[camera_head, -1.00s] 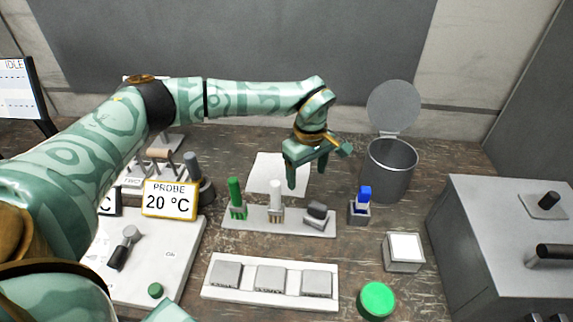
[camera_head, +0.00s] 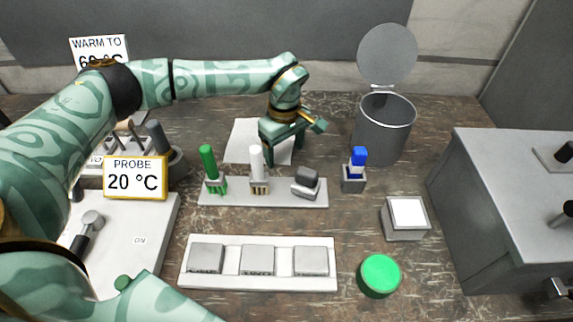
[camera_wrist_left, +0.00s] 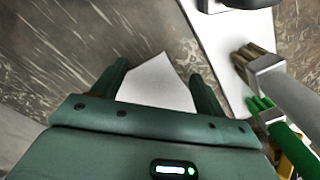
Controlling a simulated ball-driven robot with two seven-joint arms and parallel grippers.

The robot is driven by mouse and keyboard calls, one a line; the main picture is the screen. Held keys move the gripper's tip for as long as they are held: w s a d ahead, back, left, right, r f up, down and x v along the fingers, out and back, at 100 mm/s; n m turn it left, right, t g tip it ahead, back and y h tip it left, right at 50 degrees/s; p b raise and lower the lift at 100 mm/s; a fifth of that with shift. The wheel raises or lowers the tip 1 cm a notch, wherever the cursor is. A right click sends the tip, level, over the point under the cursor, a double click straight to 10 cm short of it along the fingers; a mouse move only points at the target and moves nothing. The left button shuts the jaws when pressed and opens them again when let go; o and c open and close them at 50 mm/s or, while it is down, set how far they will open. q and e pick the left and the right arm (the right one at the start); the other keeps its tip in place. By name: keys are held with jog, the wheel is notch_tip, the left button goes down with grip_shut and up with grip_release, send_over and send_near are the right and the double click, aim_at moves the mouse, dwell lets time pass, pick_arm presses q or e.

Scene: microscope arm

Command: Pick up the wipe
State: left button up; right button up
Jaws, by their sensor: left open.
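A flat white sheet, which looks like the wipe (camera_head: 240,143), lies on the table behind the tool rack. My left gripper (camera_head: 283,154) is over its right part, pointing down, open and empty. The gripper hides part of the sheet. In the left wrist view the white sheet (camera_wrist_left: 160,86) shows between the two spread fingers (camera_wrist_left: 158,72). I cannot tell how high the fingertips are above it. My right gripper is not in view.
In front of the sheet is a rack (camera_head: 232,196) with a green brush (camera_head: 208,162), a white brush (camera_head: 256,165) and a grey block (camera_head: 306,182). An open-lidded bin (camera_head: 382,130) stands right of it. A blue-topped item (camera_head: 357,160) is near the bin.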

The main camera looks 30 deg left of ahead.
pick_arm(q)
jog(key=shift+f, duration=0.55)
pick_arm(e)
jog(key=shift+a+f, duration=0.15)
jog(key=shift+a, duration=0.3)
pick_arm(q)
jog(key=shift+f, duration=0.1)
jog(key=shift+c, duration=0.4)
grip_shut()
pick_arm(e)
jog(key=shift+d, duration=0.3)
